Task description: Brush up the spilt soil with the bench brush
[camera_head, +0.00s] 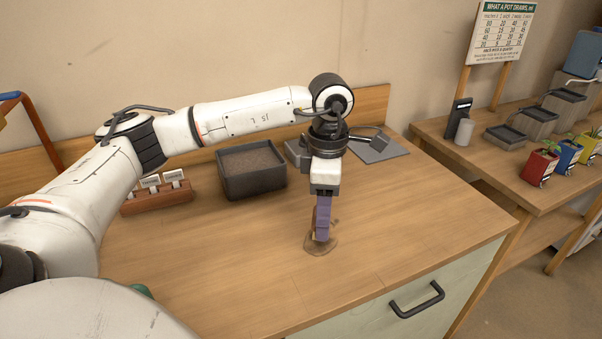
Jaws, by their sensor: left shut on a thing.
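My left gripper (324,190) points down over the wooden bench, shut on the purple bench brush (322,216). The brush is upright in the fingers, with its lower end at the patch of spilt soil (318,246) near the bench's front. The soil is a thin brown smear around and below the brush. I cannot tell whether the bristles press on the bench. My right gripper does not show.
A dark soil-filled tray (251,172) stands behind and left. A grey flat-plated device (376,147) sits behind the gripper. A wooden block with white tags (156,195) is at left. The bench (420,215) is clear at right; a side table holds colourful pots (539,167).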

